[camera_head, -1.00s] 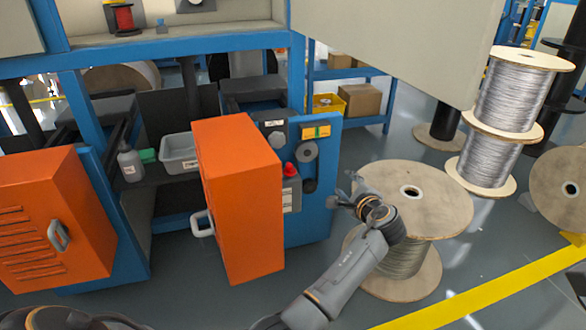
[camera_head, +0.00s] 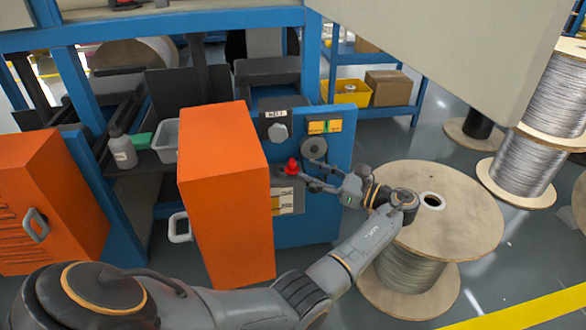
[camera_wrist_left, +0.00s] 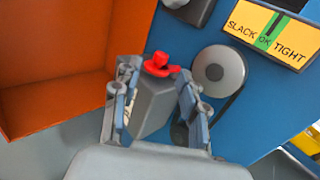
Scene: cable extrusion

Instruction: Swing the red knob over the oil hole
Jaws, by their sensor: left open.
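The red knob (camera_head: 291,167) sits on top of a small grey housing on the blue machine front, just right of the orange door. My left gripper (camera_head: 306,177) is open beside the knob, its fingers pointing left toward it. In the left wrist view, the red knob (camera_wrist_left: 158,66) shows between the two spread fingertips and a little beyond them, with no clear contact. The grey housing (camera_wrist_left: 154,102) lies below the knob, between the fingers. I cannot make out the oil hole in any view. My right gripper is not in view.
The open orange door (camera_head: 228,200) stands close left of the knob. A grey round pulley (camera_head: 314,148) and a slack/tight gauge (camera_head: 325,126) are on the blue panel (camera_head: 335,170). A large cable spool (camera_head: 455,205) stands close right of my arm.

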